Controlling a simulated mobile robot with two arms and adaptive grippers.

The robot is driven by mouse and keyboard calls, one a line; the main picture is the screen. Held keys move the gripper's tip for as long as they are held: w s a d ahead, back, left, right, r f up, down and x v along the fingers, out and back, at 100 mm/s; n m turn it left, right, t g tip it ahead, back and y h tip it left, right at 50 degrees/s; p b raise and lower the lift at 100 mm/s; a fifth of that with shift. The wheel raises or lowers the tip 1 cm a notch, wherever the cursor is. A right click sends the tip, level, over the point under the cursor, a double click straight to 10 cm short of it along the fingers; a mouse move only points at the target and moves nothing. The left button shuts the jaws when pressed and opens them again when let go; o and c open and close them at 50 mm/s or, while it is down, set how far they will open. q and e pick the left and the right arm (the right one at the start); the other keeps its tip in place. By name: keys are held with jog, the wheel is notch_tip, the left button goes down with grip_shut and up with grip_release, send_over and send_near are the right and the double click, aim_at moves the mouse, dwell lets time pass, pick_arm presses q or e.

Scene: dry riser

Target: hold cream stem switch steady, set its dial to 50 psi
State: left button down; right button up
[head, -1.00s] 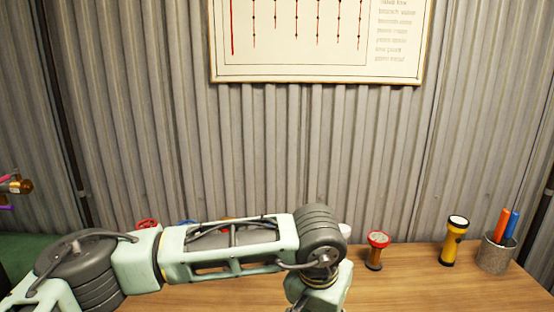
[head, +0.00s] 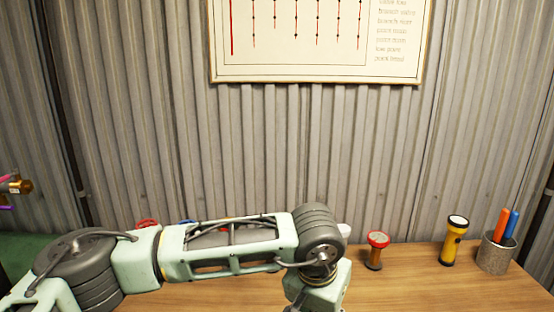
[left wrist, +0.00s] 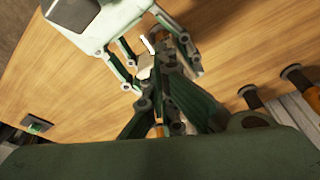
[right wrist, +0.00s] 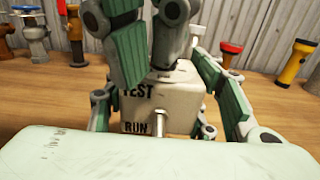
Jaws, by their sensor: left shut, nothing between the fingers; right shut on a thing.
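The cream stem switch is a cream box (right wrist: 180,98) marked TEST and RUN, with a small pale lever on its front, in the right wrist view. My right gripper (right wrist: 160,108) is shut on it, a green-padded finger at each side. My left gripper (right wrist: 150,65) comes down from above, shut and empty, at the box's top; whether it touches cannot be told. The left wrist view shows my left fingers (left wrist: 165,75) close together beside a small cream part of the switch (left wrist: 145,66), between my right gripper's fingers. The dial and its reading are hidden. The head view shows neither gripper.
On the wooden bench (head: 420,280) stand a red-topped fitting (head: 376,250), a yellow flashlight (head: 454,240) and a grey cup (head: 496,254) with orange and blue sticks. Other fittings stand behind my left arm. A corrugated wall (head: 300,140) with a framed chart (head: 320,75) closes the back.

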pick_arm(q)
jog(key=shift+a+f, duration=0.25)
jog(key=shift+w+a, duration=0.15)
jog(key=shift+a, duration=0.2)
jog(key=shift+w+a+r, duration=0.1)
jog(key=shift+w+a, duration=0.1)
jog(key=shift+w, duration=0.05)
jog(key=shift+r, duration=0.1)
jog(key=shift+s+a, duration=0.2)
jog(key=shift+a, duration=0.05)
jog(key=shift+r, duration=2.95)
